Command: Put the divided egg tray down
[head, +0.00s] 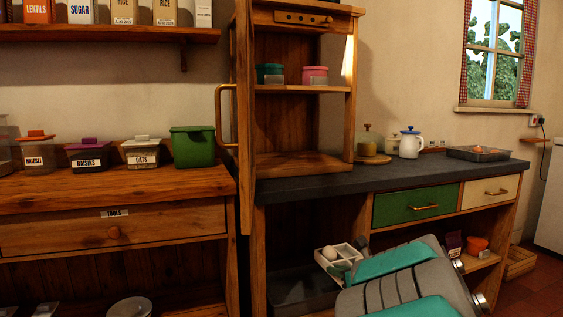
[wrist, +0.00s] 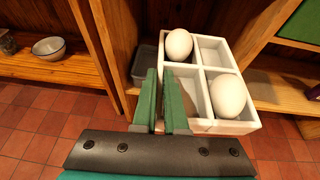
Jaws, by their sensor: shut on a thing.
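The divided egg tray (wrist: 232,127) is a white box with several square compartments. In the wrist view, one egg (wrist: 179,44) sits in the far left compartment and another egg (wrist: 228,95) in the near right one. The far right compartment is empty; the near left one is partly hidden by my fingers. My gripper (wrist: 163,98) has green fingers and is shut on the tray's near left wall. In the head view, the tray (head: 325,266) is in the air in front of the dark counter's open lower space, slightly tilted, with one egg visible.
A dark bin (head: 300,290) stands low behind the egg tray. A wooden cabinet (head: 293,130) rises at left.

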